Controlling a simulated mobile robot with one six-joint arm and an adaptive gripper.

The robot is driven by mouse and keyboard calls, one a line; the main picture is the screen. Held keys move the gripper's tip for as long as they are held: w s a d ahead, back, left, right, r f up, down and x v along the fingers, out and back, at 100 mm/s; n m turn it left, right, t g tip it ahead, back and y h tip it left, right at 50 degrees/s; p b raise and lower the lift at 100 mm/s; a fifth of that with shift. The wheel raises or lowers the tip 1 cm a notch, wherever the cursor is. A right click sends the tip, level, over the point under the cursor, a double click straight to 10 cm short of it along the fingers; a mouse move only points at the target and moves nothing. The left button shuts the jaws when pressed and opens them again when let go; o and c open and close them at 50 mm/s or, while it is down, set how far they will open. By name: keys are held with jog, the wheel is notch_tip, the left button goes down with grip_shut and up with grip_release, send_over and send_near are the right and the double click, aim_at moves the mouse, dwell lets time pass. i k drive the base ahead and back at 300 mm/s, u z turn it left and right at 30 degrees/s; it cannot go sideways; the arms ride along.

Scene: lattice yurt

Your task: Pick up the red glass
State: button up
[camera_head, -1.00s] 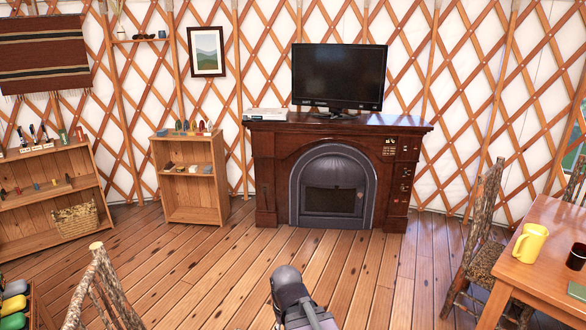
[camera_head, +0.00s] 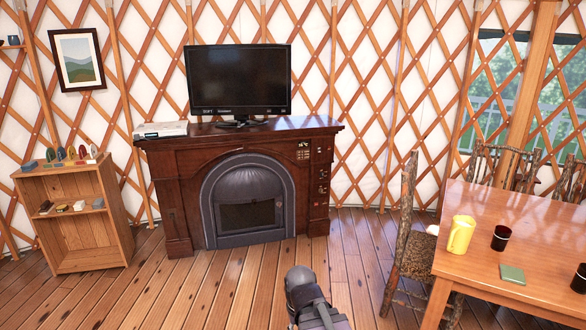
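I see no thing that is clearly a red glass. Two dark cups stand on the wooden table (camera_head: 520,215) at the right: one dark cup (camera_head: 501,237) beside the yellow mug (camera_head: 460,234), and another dark cup (camera_head: 579,278) at the right edge of the picture. They look almost black, and I cannot tell if either is red glass. Part of my arm shows at the bottom centre, over the floor and away from the table. My gripper's fingers do not show.
A green square (camera_head: 512,274) lies on the table. A rustic chair (camera_head: 408,245) stands at the table's left side. A fireplace cabinet (camera_head: 175,205) bears a television (camera_head: 238,82). A low shelf (camera_head: 75,225) with small items stands left. The plank floor (camera_head: 230,285) between is open.

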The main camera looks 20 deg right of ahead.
aim_at(502, 233)
jog(key=z, duration=0.5)
jog(key=i, duration=0.5)
jog(key=z, duration=0.65)
jog(key=i, duration=0.8)
jog(key=z, duration=0.4)
